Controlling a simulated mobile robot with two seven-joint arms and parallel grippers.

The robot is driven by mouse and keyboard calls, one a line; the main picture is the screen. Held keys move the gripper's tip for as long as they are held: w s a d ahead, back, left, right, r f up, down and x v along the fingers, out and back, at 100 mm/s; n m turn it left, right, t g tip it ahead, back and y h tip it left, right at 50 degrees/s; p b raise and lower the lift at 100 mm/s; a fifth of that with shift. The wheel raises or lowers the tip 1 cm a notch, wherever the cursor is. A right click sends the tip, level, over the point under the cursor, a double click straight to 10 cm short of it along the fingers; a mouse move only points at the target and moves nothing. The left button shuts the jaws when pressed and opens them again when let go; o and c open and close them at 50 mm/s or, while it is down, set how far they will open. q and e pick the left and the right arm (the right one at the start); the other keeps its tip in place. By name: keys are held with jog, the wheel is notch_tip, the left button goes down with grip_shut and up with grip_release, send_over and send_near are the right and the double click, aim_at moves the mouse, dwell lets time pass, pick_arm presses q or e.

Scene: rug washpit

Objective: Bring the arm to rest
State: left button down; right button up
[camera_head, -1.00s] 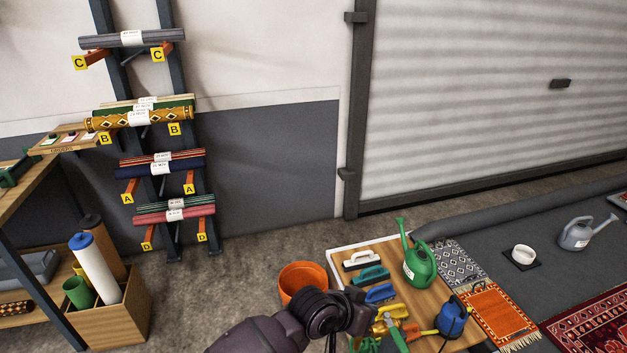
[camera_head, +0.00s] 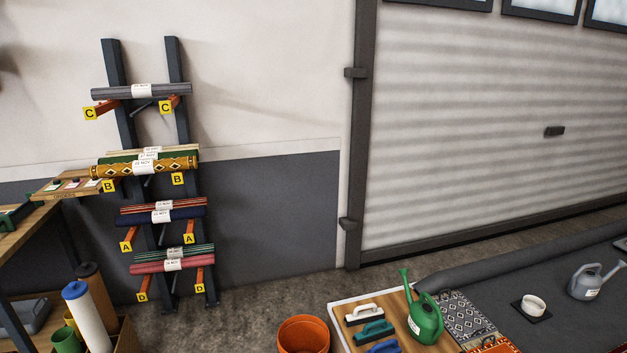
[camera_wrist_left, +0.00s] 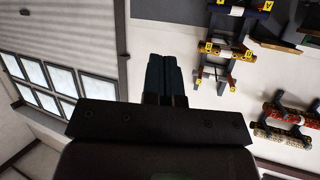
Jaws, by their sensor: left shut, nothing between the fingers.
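My left gripper (camera_wrist_left: 165,78) shows in the left wrist view, with its two dark fingers close together and nothing between them. Behind it are the pale wall, the windows and the rug racks, all at a steep tilt. In the head view neither gripper nor arm is in the picture now. My right gripper is in neither current view.
A rug rack (camera_head: 117,125) with labelled arms stands against the wall. A wooden table (camera_head: 372,348) holds a green watering can (camera_head: 425,318) and brushes. An orange bucket (camera_head: 303,334) stands beside it on the floor.

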pick_arm(q)
jog(key=s+a+f+g+y, duration=0.1)
jog(key=s+a+f+g, duration=0.1)
jog(key=s+f, duration=0.3)
jog(key=s+a, duration=0.1)
jog(key=s, duration=0.3)
jog(key=shift+a+f+n, duration=0.2)
jog(key=shift+a+n, duration=0.2)
